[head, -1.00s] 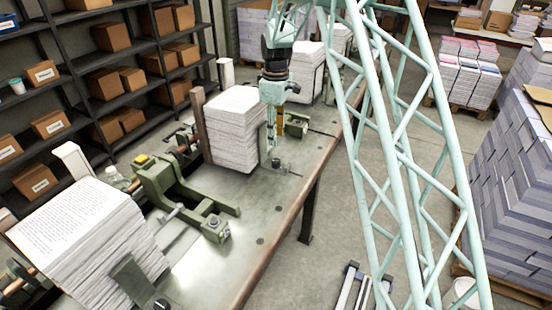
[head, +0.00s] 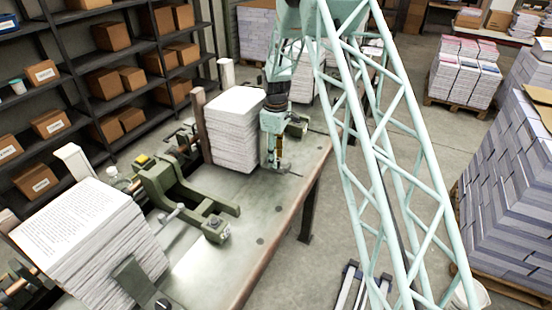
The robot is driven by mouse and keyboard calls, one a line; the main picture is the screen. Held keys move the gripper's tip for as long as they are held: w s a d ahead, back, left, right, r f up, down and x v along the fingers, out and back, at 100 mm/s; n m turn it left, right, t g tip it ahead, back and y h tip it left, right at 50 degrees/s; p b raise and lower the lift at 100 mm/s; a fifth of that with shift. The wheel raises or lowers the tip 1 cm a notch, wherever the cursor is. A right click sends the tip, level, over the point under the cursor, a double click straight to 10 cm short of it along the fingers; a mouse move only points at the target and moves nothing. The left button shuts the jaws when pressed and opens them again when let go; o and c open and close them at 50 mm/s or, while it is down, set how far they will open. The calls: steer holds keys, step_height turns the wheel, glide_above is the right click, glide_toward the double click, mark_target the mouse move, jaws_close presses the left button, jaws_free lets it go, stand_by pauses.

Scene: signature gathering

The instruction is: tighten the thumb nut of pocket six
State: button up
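My gripper (head: 274,162) hangs from the pale green arm, pointing down beside the right face of a tall white paper stack (head: 236,130). Its fingertips are low, close to the table top. The small dark knob that may be the thumb nut is hidden behind or between the fingers, so I cannot tell if they touch it. The fingers are too small here to tell open from shut. No pocket number can be read.
The long green table (head: 258,215) carries a green clamp arm (head: 180,195) and a nearer printed stack (head: 85,235). More stacks stand behind my gripper. Shelves of boxes (head: 115,37) line the left. Open floor lies right of the table edge.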

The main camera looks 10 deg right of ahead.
steer(key=shift+f, duration=0.35)
steer(key=shift+c, duration=0.6)
steer(key=c, duration=0.7)
steer(key=shift+c, duration=0.2)
steer(key=shift+m+b, duration=0.35)
steer(key=shift+m, duration=0.05)
steer(key=shift+m+b, duration=0.65)
steer(key=shift+m, duration=0.45)
steer(key=shift+m+b, duration=0.6)
steer(key=shift+m, duration=0.8)
